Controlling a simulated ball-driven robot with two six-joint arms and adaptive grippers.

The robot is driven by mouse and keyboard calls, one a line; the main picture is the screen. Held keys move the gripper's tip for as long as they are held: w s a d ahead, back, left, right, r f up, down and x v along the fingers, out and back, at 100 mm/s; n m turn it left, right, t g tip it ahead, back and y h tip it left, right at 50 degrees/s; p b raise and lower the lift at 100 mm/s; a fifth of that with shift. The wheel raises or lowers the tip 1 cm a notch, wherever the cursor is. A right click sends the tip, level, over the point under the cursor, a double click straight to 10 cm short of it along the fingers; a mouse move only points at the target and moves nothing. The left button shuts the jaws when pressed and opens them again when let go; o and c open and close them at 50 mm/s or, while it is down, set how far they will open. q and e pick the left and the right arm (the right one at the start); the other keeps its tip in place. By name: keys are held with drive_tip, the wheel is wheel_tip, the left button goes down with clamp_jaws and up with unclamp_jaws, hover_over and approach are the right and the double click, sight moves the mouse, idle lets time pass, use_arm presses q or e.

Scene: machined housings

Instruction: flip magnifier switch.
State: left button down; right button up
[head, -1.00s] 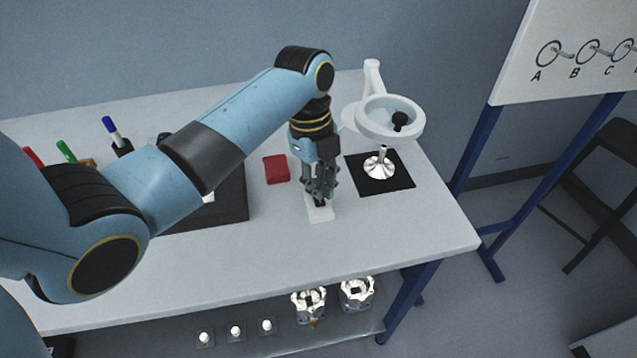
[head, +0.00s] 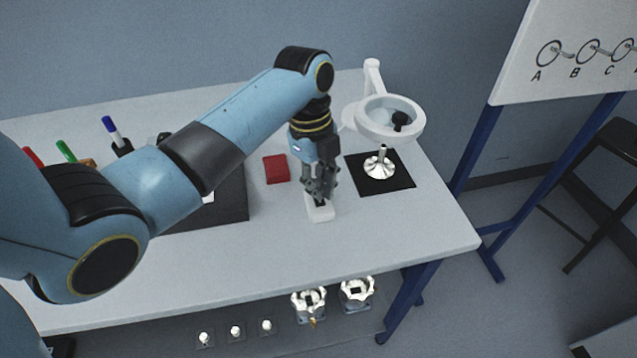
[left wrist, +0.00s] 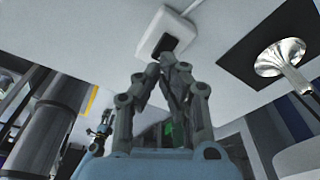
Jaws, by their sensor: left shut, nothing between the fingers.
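The magnifier (head: 418,128) is a white ring lens on a white arm and base at the back right of the table. The switch, a small white box (head: 319,216) with a black rocker, lies on the table in front of it. My left gripper (head: 321,197) points down over the switch, its fingers shut and empty, partly hiding the rocker. In the left wrist view, the fingertips (left wrist: 168,60) are close to the black rocker (left wrist: 165,45) on the white switch box (left wrist: 178,24); I cannot tell whether they touch. My right gripper is not in view.
A shiny metal part (head: 380,166) stands on a black mat (head: 403,184) under the magnifier. A red block (head: 276,169) lies left of my gripper. A dark tray (head: 232,205) and pens are further left. Metal housings (head: 357,294) sit on a lower shelf. The table's front is clear.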

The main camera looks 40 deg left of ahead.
sight(319, 202)
use_arm(q)
drive_tip(key=shift+f+b, duration=0.55)
drive_tip(key=shift+f, duration=0.55)
idle(0.4)
drive_tip(key=shift+s, duration=0.1)
wheel_tip(319, 202, up, 7)
drive_tip(key=p, duration=0.8)
idle(0.4)
